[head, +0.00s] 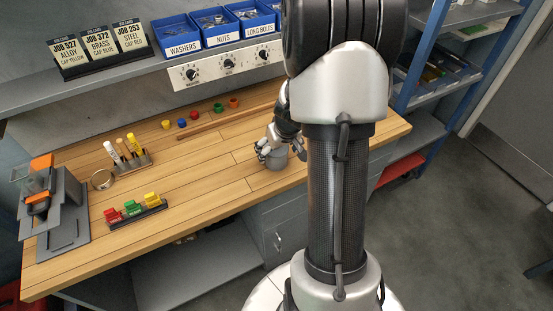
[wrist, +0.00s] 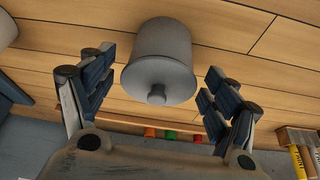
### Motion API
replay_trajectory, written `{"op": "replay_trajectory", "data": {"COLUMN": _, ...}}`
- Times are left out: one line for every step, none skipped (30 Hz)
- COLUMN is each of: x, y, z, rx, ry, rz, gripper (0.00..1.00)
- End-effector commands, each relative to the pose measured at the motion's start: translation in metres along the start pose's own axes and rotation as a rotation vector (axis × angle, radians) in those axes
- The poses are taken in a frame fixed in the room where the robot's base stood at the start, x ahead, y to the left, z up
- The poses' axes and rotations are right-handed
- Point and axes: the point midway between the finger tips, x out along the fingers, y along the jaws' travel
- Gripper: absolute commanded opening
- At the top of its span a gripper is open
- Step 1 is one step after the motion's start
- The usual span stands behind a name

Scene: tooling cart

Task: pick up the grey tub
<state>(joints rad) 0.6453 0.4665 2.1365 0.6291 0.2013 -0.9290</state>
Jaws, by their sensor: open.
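The grey tub (head: 277,162) stands on the wooden worktop near its front edge, in the middle of the head view, partly covered by my gripper. In the wrist view the grey tub (wrist: 160,52) is a round body with a flat lid and a small knob. My gripper (wrist: 160,62) is open, with one finger on each side of the tub. Gaps show between the tub and both fingers in the wrist view. In the head view my gripper (head: 270,148) is low at the tub's top.
A rack of coloured blocks (head: 135,212), a tube rack (head: 131,160), a round ring (head: 103,180) and a grey-orange device (head: 62,215) stand to the left. Small coloured caps (head: 194,115) and a wooden strip (head: 225,121) lie behind. The worktop just left of the tub is clear.

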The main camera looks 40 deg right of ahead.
Motion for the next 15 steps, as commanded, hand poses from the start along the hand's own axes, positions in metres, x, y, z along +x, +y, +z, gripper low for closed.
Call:
{"op": "replay_trajectory", "data": {"x": 0.011, "y": 0.000, "z": 0.001, "rx": 0.001, "ry": -0.002, "rz": -0.001, "gripper": 0.80}}
{"op": "replay_trajectory", "data": {"x": 0.014, "y": 0.000, "z": 0.001, "rx": 0.002, "ry": -0.001, "rz": -0.001, "gripper": 0.80}}
{"op": "replay_trajectory", "data": {"x": 0.018, "y": 0.000, "z": 0.001, "rx": 0.000, "ry": -0.001, "rz": 0.000, "gripper": 0.80}}
{"op": "replay_trajectory", "data": {"x": 0.020, "y": 0.000, "z": 0.001, "rx": 0.000, "ry": -0.001, "rz": 0.000, "gripper": 0.80}}
{"op": "replay_trajectory", "data": {"x": 0.021, "y": 0.000, "z": 0.001, "rx": 0.000, "ry": 0.000, "rz": 0.000, "gripper": 0.80}}
{"op": "replay_trajectory", "data": {"x": 0.022, "y": 0.000, "z": 0.000, "rx": 0.001, "ry": 0.000, "rz": 0.001, "gripper": 0.80}}
{"op": "replay_trajectory", "data": {"x": 0.022, "y": 0.000, "z": 0.000, "rx": 0.001, "ry": 0.001, "rz": 0.001, "gripper": 0.80}}
{"op": "replay_trajectory", "data": {"x": 0.022, "y": 0.000, "z": 0.000, "rx": 0.001, "ry": 0.001, "rz": 0.001, "gripper": 0.80}}
{"op": "replay_trajectory", "data": {"x": 0.022, "y": 0.000, "z": 0.000, "rx": 0.001, "ry": 0.001, "rz": 0.001, "gripper": 0.80}}
{"op": "replay_trajectory", "data": {"x": 0.021, "y": 0.000, "z": 0.000, "rx": 0.001, "ry": 0.001, "rz": 0.001, "gripper": 0.80}}
{"op": "replay_trajectory", "data": {"x": 0.021, "y": 0.000, "z": 0.000, "rx": 0.001, "ry": 0.001, "rz": 0.001, "gripper": 0.80}}
{"op": "replay_trajectory", "data": {"x": 0.021, "y": 0.000, "z": 0.000, "rx": 0.001, "ry": 0.001, "rz": 0.001, "gripper": 0.80}}
{"op": "replay_trajectory", "data": {"x": 0.021, "y": 0.000, "z": 0.000, "rx": 0.001, "ry": 0.001, "rz": 0.001, "gripper": 0.79}}
{"op": "replay_trajectory", "data": {"x": 0.021, "y": 0.000, "z": 0.000, "rx": 0.001, "ry": 0.001, "rz": 0.001, "gripper": 0.77}}
{"op": "replay_trajectory", "data": {"x": 0.021, "y": 0.000, "z": 0.000, "rx": 0.001, "ry": 0.001, "rz": 0.000, "gripper": 0.74}}
